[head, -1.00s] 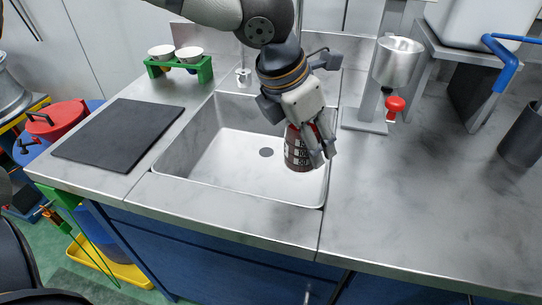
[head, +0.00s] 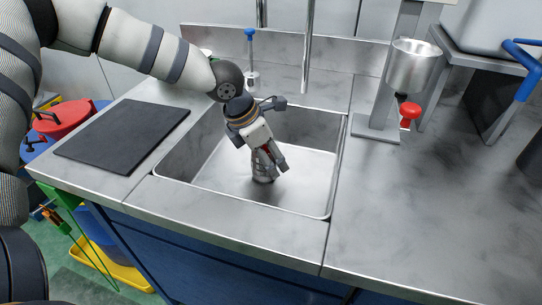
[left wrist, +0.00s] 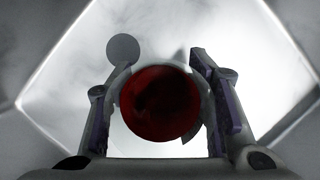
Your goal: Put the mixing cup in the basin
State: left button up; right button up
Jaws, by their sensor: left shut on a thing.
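The mixing cup (head: 262,175) is inside the basin (head: 310,170) with my left gripper (head: 270,163) around it. In the left wrist view the cup (left wrist: 160,103) is a dark red round shape between the two fingers of the left gripper (left wrist: 160,90). The gripper is shut on it. The fingers hide much of the cup in the head view, and I cannot tell whether its base touches the basin floor. My right gripper is not in view.
A black mat (head: 122,135) lies on the counter left of the basin. A stand with a metal funnel (head: 412,70) and red knob (head: 410,112) is at the right. A faucet pipe (head: 307,50) rises behind the basin.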

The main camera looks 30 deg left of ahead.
pick_arm(q)
jog(key=o, duration=1)
jog(key=p+v, duration=0.1)
jog(key=v, duration=1)
jog(key=shift+r+p, duration=0.2)
jog(key=shift+p, duration=0.1)
jog(key=shift+s+a+r, duration=0.1)
jog(key=shift+s+r, duration=0.05)
jog(key=shift+r, duration=0.2)
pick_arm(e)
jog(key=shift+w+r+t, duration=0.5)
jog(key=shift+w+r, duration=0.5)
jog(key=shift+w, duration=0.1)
